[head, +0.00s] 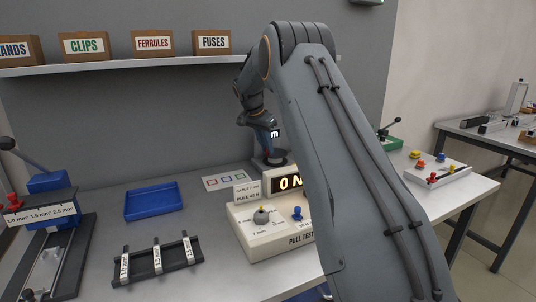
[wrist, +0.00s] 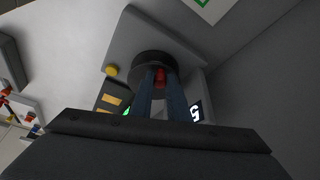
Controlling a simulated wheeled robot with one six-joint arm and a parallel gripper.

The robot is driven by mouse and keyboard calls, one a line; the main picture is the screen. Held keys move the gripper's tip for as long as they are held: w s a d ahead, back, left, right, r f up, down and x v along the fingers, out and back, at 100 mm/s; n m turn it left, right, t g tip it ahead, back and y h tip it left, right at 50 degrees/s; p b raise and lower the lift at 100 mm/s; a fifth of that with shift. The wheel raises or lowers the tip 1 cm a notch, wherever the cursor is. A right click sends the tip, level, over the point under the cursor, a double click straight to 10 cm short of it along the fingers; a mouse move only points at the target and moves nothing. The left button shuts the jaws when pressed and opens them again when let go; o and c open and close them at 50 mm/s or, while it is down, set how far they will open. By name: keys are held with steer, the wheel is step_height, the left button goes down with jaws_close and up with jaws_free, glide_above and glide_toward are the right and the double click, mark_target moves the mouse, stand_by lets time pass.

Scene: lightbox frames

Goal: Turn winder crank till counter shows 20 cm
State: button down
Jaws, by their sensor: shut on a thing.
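My gripper (wrist: 158,95) is shut on a small red piece (wrist: 160,76), which I take for the winder crank's knob. It sits over a dark round disc (wrist: 148,62) on a grey plate (wrist: 190,42). In the head view my gripper (head: 268,140) points down over the winder's dark round base (head: 270,160) at the back of the bench. A dark display shows a light "m" (head: 275,133) beside the fingers. In the wrist view a display edge (wrist: 196,111) shows one character, perhaps a 5. The full counter reading is hidden.
A pull tester (head: 265,233) with a lit display stands in front of the winder, partly behind my arm. A blue tray (head: 153,214), a black rack (head: 158,262) and a lever press (head: 48,215) stand left. Labelled boxes (head: 153,43) line the shelf.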

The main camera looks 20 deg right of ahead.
steer(key=m+b, duration=0.1)
steer(key=w+m+g+b, duration=0.1)
steer(key=m, duration=0.1)
steer(key=shift+w+f+h, duration=0.15)
steer(key=shift+w+h, duration=0.1)
steer(key=shift+h, duration=0.05)
steer(key=shift+w+m+g+b, duration=0.25)
steer(key=shift+m+b, duration=0.25)
steer(key=shift+m, duration=0.15)
steer(key=shift+w+m+g+b, duration=0.1)
steer(key=shift+m+g+b, duration=0.15)
steer(key=shift+m+b, duration=0.3)
steer(key=c, duration=1.7)
jaws_free()
steer(key=shift+r, duration=0.2)
